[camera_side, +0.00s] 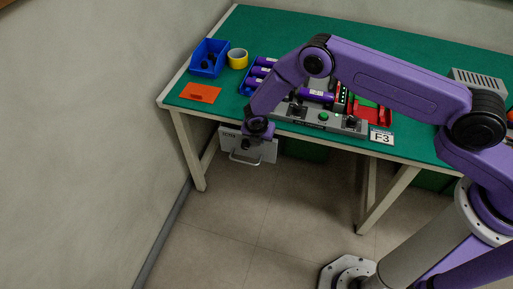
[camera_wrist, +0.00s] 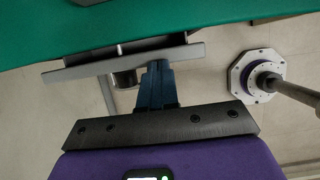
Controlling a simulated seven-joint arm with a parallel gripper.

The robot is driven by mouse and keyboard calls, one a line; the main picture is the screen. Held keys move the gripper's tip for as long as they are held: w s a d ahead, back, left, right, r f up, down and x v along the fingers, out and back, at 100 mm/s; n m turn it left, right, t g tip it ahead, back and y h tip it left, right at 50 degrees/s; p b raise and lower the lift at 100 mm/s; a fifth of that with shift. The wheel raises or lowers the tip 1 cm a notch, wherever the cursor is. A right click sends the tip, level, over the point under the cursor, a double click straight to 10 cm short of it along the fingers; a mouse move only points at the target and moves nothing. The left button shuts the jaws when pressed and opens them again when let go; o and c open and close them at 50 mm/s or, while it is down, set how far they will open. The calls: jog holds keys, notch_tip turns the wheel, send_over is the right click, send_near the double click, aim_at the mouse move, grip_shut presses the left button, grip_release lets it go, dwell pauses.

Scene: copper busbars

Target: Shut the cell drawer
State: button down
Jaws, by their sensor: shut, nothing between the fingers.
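The cell drawer is below the front edge of the green table, on the left in the side view. Its pale grey front (camera_side: 236,146) carries a label and a bar handle (camera_side: 245,160). In the wrist view, the drawer front (camera_wrist: 90,69) is a long grey strip seen from above, close to the table edge; how far out it stands is hard to tell. My gripper (camera_side: 252,142) is at the drawer front, above the handle. In the wrist view its dark blue fingers (camera_wrist: 157,68) are shut and empty, tips at the front; contact cannot be made out.
The green workbench (camera_side: 420,85) holds a blue bin (camera_side: 209,58), yellow tape (camera_side: 237,59), an orange plate (camera_side: 200,92), purple cells (camera_side: 316,95) and a grey control fixture (camera_side: 318,117). A table leg (camera_side: 190,155) stands left of the drawer. The floor in front is clear.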

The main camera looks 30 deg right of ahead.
jog(key=shift+w+d, duration=0.4)
